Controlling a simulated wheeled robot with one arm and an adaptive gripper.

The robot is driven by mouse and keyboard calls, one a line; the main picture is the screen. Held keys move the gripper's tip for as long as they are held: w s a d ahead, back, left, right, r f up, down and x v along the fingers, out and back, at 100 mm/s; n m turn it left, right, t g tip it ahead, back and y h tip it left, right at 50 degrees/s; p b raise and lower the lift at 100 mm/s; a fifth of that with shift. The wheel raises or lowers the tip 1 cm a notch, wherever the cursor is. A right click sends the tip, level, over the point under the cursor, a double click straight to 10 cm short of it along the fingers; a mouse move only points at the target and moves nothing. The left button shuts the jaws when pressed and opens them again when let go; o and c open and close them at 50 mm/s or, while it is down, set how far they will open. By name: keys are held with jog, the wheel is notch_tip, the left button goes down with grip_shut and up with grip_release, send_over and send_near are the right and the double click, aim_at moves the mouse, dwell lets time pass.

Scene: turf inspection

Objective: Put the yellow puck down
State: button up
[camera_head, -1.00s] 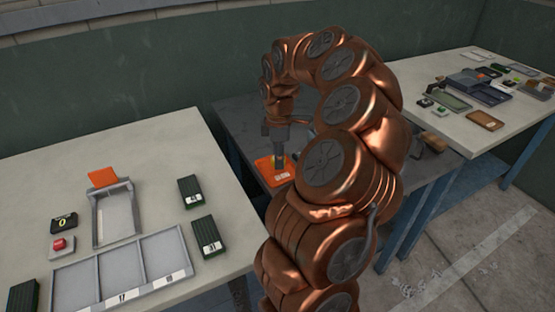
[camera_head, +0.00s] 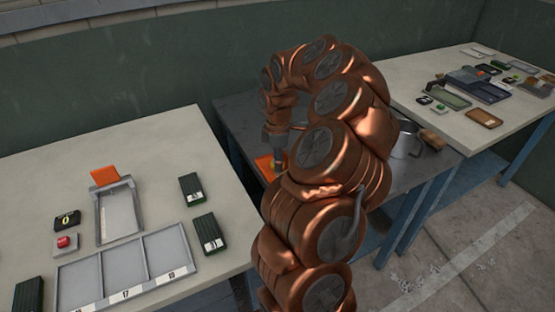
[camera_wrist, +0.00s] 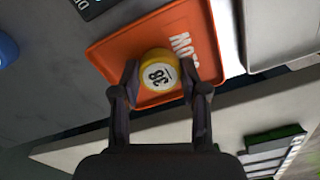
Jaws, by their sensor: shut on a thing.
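The yellow puck (camera_wrist: 157,70), with a white face marked 38, is between the two fingers of my gripper (camera_wrist: 160,90) in the wrist view. My gripper is shut on it. An orange tray (camera_wrist: 110,48) with white lettering lies under the puck; whether the puck touches the tray I cannot tell. In the head view my gripper (camera_head: 278,166) points down over the orange tray (camera_head: 263,163) on the dark middle table (camera_head: 238,118). My arm hides the tray's right part there.
The left pale table (camera_head: 140,160) holds a three-part grey tray (camera_head: 125,263), dark green blocks (camera_head: 192,188) and a red button (camera_head: 64,241). A metal pot (camera_head: 406,142) stands right of my arm. The right table (camera_head: 440,75) bears several small items.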

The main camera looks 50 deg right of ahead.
jog(key=shift+f, duration=0.2)
jog(key=o, duration=1.1)
jog(key=shift+o, duration=0.2)
jog(key=shift+r, duration=0.2)
notch_tip(320, 180, up, 12)
jog(key=f+b, duration=0.1)
jog(key=b, duration=0.1)
jog(key=s+a+r+m, duration=0.1)
jog(key=s+a+r, duration=0.1)
jog(key=a, duration=0.9)
jog(key=s+a+r+m, duration=0.1)
jog(key=s+a+r, duration=0.1)
jog(key=a, duration=0.9)
jog(key=s+a+f+m, duration=0.2)
jog(key=s+a, duration=0.1)
jog(key=s, duration=0.3)
jog(key=s+a+f+m+g, duration=0.1)
jog(key=s+a+f+m, duration=0.2)
jog(key=s, duration=0.4)
jog(key=s+a+f+m, duration=0.2)
jog(key=s+a, duration=0.2)
jog(key=s, duration=0.2)
jog(key=shift+s+a+f+m+g, duration=0.25)
jog(key=shift+s+a+m+g, duration=0.05)
jog(key=shift+s+g, duration=0.1)
